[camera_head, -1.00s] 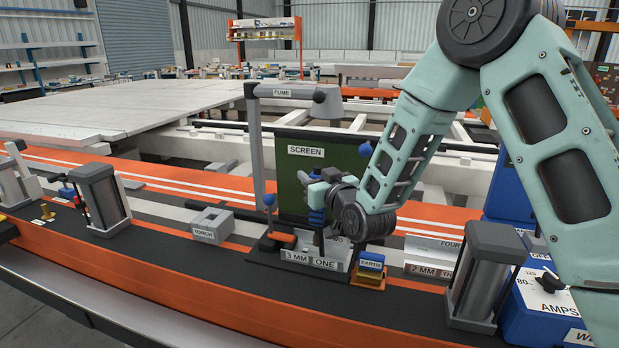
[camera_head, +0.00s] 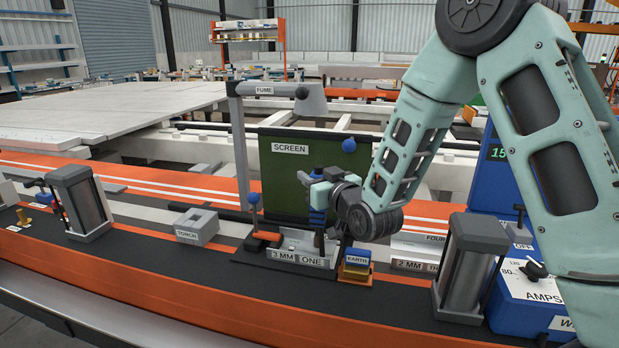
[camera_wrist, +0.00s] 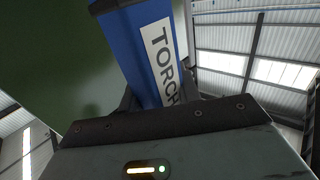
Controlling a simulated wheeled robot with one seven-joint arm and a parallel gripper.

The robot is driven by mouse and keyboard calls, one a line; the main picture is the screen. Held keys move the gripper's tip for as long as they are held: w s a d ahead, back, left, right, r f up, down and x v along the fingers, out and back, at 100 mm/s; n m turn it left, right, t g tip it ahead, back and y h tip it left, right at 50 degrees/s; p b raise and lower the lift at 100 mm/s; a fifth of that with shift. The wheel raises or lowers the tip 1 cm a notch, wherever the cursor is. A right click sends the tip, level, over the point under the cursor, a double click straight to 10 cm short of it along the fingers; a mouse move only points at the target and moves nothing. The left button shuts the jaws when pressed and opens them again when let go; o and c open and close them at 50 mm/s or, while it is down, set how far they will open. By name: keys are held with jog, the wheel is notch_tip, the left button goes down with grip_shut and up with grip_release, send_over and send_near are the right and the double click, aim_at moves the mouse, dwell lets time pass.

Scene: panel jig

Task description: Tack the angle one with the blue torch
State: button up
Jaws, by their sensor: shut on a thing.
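My gripper (camera_head: 322,197) is shut on the blue torch (camera_head: 318,194), whose blue body with its TORCH label (camera_wrist: 150,50) fills the upper middle of the wrist view. The torch points down over the angle one (camera_head: 309,247), a grey metal piece in a dark jig with labels 3 MM and ONE. The dark lower end of the torch is at or just above the angle; I cannot tell whether it touches. My gripper and wrist hide part of the angle's right side.
The green screen (camera_head: 285,185) stands behind the jig, with the fume arm (camera_head: 265,90) above. A blue-and-yellow EARTH block (camera_head: 356,262) sits right of the jig. The empty grey TORCH holder (camera_head: 196,227) is at left.

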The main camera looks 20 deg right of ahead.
jog(key=shift+s+d+b, duration=0.3)
jog(key=shift+s+d, duration=0.3)
jog(key=shift+d, duration=0.25)
jog(key=shift+f, duration=0.3)
jog(key=shift+f+b, duration=0.6)
jog(key=shift+b, duration=0.35)
jog(key=shift+r, duration=0.15)
notch_tip(320, 180, up, 2)
jog(key=shift+r+p, duration=0.1)
jog(key=shift+p, duration=0.65)
dwell(0.6)
